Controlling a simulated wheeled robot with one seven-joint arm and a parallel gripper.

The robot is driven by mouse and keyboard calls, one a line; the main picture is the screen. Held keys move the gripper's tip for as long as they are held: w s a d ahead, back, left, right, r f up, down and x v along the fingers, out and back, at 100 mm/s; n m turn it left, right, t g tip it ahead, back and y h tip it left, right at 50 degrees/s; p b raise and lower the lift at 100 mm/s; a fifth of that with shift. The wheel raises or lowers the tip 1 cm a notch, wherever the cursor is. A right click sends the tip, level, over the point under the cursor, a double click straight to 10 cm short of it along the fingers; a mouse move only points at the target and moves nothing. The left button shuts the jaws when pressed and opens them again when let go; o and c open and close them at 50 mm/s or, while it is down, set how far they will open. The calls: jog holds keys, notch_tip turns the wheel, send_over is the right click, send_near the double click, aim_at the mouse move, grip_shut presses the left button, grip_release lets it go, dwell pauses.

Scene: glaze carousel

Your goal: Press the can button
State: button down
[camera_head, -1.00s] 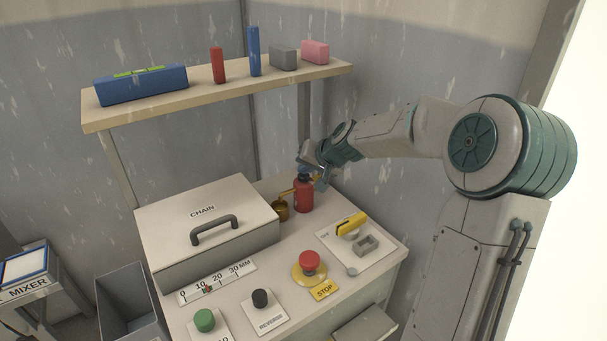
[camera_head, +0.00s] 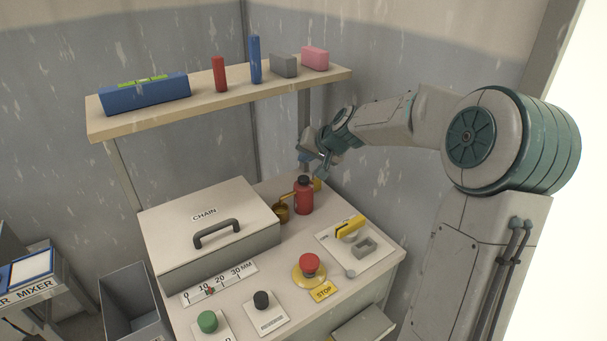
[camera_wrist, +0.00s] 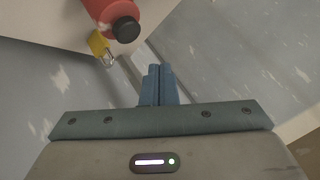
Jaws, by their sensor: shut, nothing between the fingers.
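In the wrist view the can (camera_wrist: 112,10) is at the top edge, partly cut off, with the black button (camera_wrist: 126,29) facing the camera. My gripper (camera_head: 305,164) is above and behind the can in the head view, apart from it. In the wrist view its blue fingers (camera_wrist: 159,72) are together and empty, to the lower right of the button.
A yellow padlock (camera_wrist: 99,44) is beside the can. The CHAIN box (camera_head: 205,230) stands to the left, the red stop button (camera_head: 309,263) in front. A shelf (camera_head: 220,96) with several items is above left.

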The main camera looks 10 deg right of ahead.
jog(key=shift+r, duration=0.8)
jog(key=s+n+g+h+p, duration=0.3)
jog(key=s+g+h, duration=0.1)
jog(key=s, duration=3.1)
jog(key=shift+s+a+r+g+p, duration=0.3)
jog(key=shift+r+g, duration=0.1)
jog(key=shift+g, duration=0.3)
jog(key=shift+w, duration=0.1)
